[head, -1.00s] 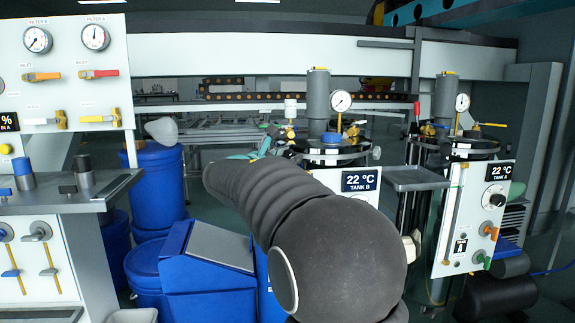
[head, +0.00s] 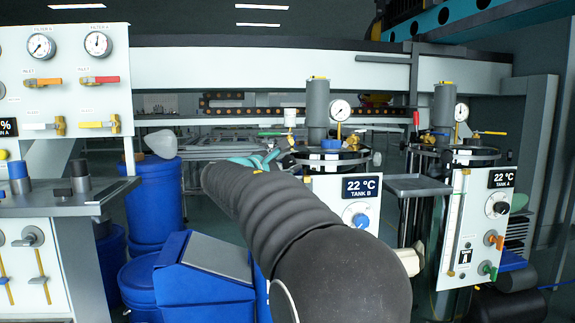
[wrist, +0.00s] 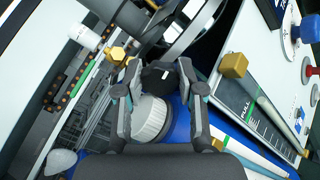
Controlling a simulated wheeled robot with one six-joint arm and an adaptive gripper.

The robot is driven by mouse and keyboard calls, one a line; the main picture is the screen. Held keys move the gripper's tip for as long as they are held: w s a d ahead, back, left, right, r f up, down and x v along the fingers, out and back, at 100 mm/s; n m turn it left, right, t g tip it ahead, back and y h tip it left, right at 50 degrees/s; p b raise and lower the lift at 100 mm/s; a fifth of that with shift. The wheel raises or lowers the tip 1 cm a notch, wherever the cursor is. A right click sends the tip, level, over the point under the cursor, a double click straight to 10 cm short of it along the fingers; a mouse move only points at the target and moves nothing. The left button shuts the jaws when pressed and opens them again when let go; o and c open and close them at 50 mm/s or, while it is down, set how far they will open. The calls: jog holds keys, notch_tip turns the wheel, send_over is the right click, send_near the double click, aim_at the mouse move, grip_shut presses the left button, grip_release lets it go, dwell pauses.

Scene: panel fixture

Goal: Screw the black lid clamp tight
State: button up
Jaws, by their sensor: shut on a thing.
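The black lid clamp (wrist: 157,76) shows in the wrist view as a dark knob between the two fingers of my gripper (wrist: 160,70). The fingers are shut on it from both sides. In the head view, my gripper (head: 258,161) shows only as teal parts beyond my dark arm, at the left edge of the tank B lid (head: 333,158). The clamp itself is hidden or too small to make out there. How tight the clamp sits cannot be told.
Tank B's panel (head: 345,188) with a blue knob stands below the lid. A pressure gauge (head: 340,110) and grey cylinder (head: 318,103) rise above it. A brass fitting (wrist: 233,66) is close to my right finger in the wrist view. Blue bins (head: 205,280) stand front left.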

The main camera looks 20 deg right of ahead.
jog(key=o, duration=1.2)
jog(key=shift+c, duration=0.2)
